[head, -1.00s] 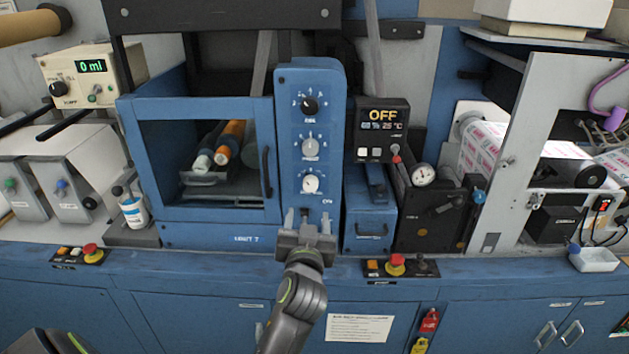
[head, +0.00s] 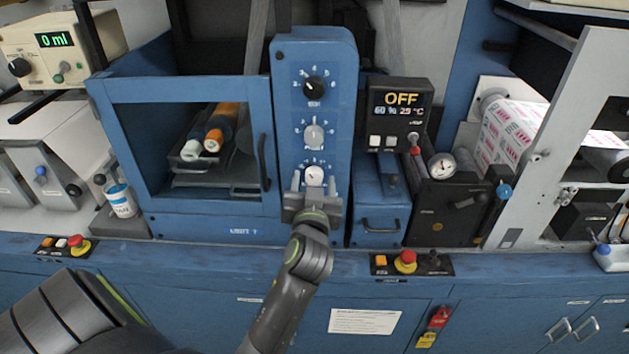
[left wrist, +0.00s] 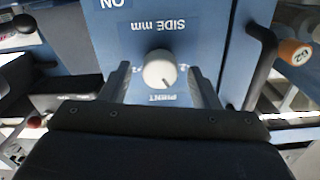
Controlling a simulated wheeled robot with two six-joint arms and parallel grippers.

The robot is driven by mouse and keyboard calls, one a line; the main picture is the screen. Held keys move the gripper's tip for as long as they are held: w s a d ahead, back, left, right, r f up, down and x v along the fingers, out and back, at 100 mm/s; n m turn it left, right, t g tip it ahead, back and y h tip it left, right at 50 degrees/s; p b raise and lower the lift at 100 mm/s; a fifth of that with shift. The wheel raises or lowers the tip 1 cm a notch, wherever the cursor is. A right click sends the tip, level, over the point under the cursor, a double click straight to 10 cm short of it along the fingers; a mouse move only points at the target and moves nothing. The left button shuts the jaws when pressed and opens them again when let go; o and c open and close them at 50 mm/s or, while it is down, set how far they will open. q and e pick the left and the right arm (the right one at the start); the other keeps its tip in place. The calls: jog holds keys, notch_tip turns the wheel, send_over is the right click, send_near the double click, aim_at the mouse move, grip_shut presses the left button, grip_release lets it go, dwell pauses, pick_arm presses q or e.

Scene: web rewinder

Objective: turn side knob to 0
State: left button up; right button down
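The side knob (head: 314,174) is the white lowest knob of three on the blue panel (head: 345,120). In the left wrist view the white knob (left wrist: 159,69) appears upside down under the words "SIDE mm". Its dark pointer line points down and slightly right there. My left gripper (head: 314,184) is open in front of the panel's lower part. Its two fingers stand on either side of the knob, with visible gaps. I cannot tell how far the fingertips are from the panel. My right gripper is in neither view.
A black knob (head: 313,87) and a grey knob (head: 313,136) sit above. A framed window door (head: 190,212) is left of the panel. An OFF display box (head: 400,112) and a pressure gauge (head: 442,167) are right. A red emergency button (head: 405,261) is on the ledge below.

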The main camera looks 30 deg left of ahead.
pick_arm(q)
jog(key=c, duration=0.9)
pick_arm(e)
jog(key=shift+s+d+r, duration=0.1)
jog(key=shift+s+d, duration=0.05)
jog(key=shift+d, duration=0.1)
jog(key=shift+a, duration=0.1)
pick_arm(q)
jog(key=shift+m+p, duration=0.55)
jog(key=shift+m, duration=0.45)
jog(key=shift+m+p, duration=0.65)
jog(key=shift+m, duration=1.15)
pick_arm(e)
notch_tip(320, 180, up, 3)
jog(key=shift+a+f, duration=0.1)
pick_arm(q)
jog(key=shift+p, duration=0.3)
